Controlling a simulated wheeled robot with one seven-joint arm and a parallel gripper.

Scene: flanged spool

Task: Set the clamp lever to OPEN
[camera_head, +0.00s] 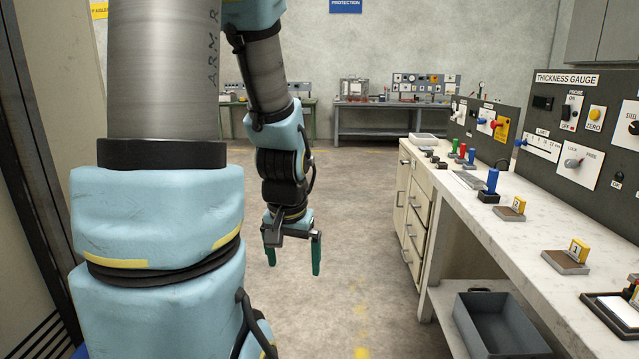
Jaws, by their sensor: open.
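My gripper (293,257) hangs fingers down over the open floor, left of the bench. Its two green fingers are wide apart with nothing between them. I cannot pick out a lever marked as the clamp lever. A farther panel (484,123) on the right bench carries a red lever (496,124) on a yellow plate and a blue-handled control (521,142) at its edge; their labels are too small to read. The nearer thickness gauge panel (560,110) has a grey knob (573,163) marked LOCK and FREE. My gripper is well apart from all of these.
The white bench (540,222) runs along the right, with upright blue, red and green handles, yellow numbered blocks (578,249) and a tray on top. A grey bin (500,325) sits below. The floor between is clear. Other benches stand at the back wall.

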